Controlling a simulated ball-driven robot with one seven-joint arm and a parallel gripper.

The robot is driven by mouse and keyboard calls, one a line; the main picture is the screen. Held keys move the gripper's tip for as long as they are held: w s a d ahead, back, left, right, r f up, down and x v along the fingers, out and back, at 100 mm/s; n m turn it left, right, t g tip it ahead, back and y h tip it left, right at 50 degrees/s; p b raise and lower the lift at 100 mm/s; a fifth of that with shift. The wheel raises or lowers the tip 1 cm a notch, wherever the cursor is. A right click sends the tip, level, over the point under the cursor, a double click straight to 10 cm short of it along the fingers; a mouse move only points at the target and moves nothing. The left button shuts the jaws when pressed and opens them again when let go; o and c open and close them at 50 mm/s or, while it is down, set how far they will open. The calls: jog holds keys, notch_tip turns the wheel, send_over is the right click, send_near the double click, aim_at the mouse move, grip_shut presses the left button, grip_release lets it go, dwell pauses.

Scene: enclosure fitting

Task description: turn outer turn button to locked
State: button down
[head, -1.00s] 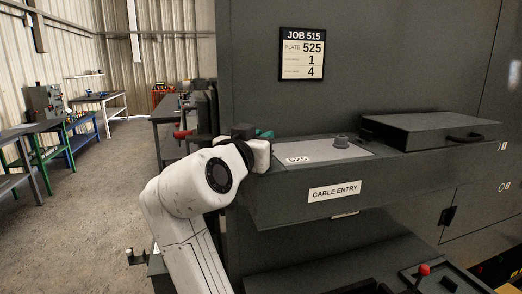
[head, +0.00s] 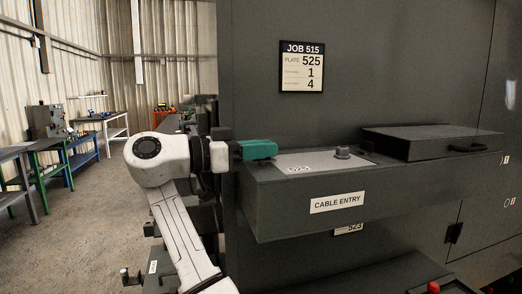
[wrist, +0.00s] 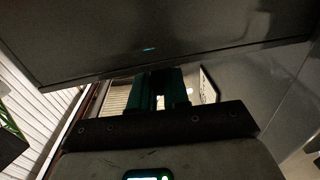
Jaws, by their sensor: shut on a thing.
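My gripper (head: 258,150) has teal fingers and comes in from the left, lying roughly level over the left end of the cable entry box (head: 285,208). Its fingertips are at the left edge of the grey plate (head: 315,160) marked 525. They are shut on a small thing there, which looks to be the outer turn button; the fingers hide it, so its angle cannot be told. In the wrist view the teal fingers (wrist: 158,92) show end-on below a dark surface. A round grey knob (head: 342,153) stands on the plate, apart from the fingers.
A dark lidded case (head: 430,140) with a handle lies on the box's right part. A job sign (head: 302,66) hangs on the dark cabinet wall behind. A red knob (head: 433,287) shows low at the right. Workbenches and open floor lie far left.

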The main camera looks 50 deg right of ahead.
jog(key=shift+m+g+y, duration=0.4)
jog(key=shift+m+g, duration=0.1)
jog(key=shift+g, duration=0.2)
jog(key=c, duration=1.2)
grip_release()
jog(key=shift+w, duration=0.1)
jog(key=b+v, duration=0.1)
jog(key=v, duration=0.9)
jog(key=shift+w+a+b, duration=0.2)
jog(key=shift+a+b, duration=0.1)
jog(key=shift+b, duration=0.05)
